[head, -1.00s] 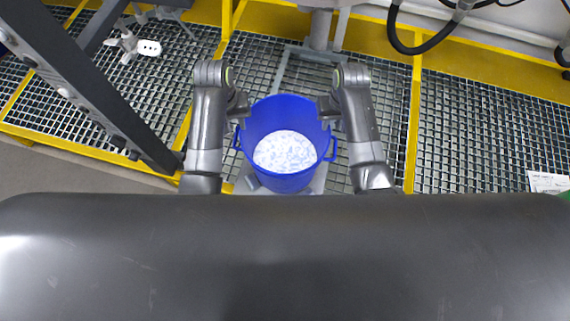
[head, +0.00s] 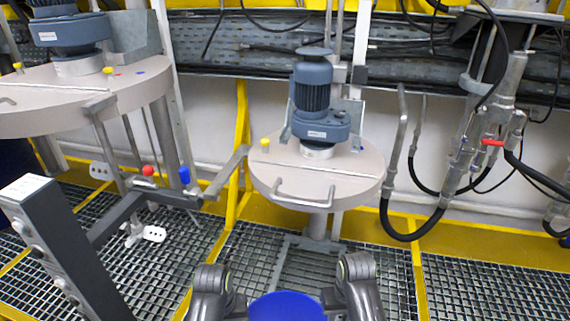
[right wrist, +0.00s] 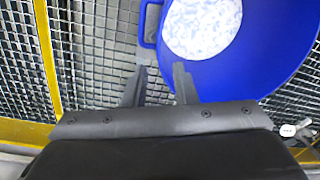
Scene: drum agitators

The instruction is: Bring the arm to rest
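A blue bucket (head: 288,308) shows at the bottom edge of the head view, between my two arms, mostly cut off. In the right wrist view the bucket (right wrist: 262,62) holds white-blue contents, and a blue side handle shows at its left. My right gripper (right wrist: 159,86) has its two fingers spread with a gap between them, by the bucket's side and apart from the handle. In the head view my left gripper (head: 238,304) is beside the bucket's left side; its fingertips are too small and cut off to judge.
A drum agitator with a blue motor (head: 318,105) and round lid (head: 316,178) stands ahead. Another lid (head: 60,98) is at upper left, with a dark control post (head: 52,235) below. Black hoses (head: 405,232) hang at right. Metal grating (head: 490,285) covers the floor.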

